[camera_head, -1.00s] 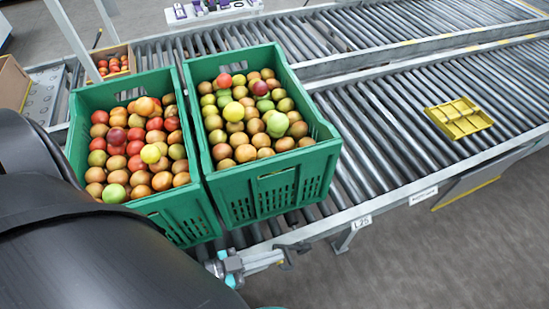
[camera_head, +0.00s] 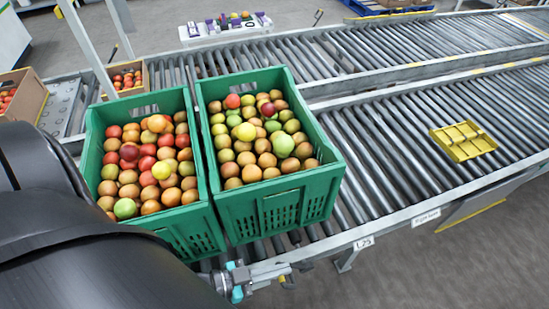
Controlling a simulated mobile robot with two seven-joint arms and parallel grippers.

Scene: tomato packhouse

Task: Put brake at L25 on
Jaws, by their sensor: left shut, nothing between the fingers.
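The L25 label (camera_head: 364,243) is a small white plate on the near rail of the roller conveyor. Left of it, under the rail, sits a small metal fitting (camera_head: 285,274) with a dark and yellowish end, which looks like the brake; its setting is too small to tell. My left gripper (camera_head: 238,281), grey with teal parts, is shut and empty at the left end of this fitting. I cannot tell whether they touch. My black left arm hides what lies to the left. My right gripper is not in view.
Two green crates (camera_head: 277,212) (camera_head: 190,235) full of tomatoes stand side by side on the rollers just above my left gripper. A yellow tray (camera_head: 463,141) lies on the rollers at the right. The floor (camera_head: 440,270) in front of the conveyor is clear.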

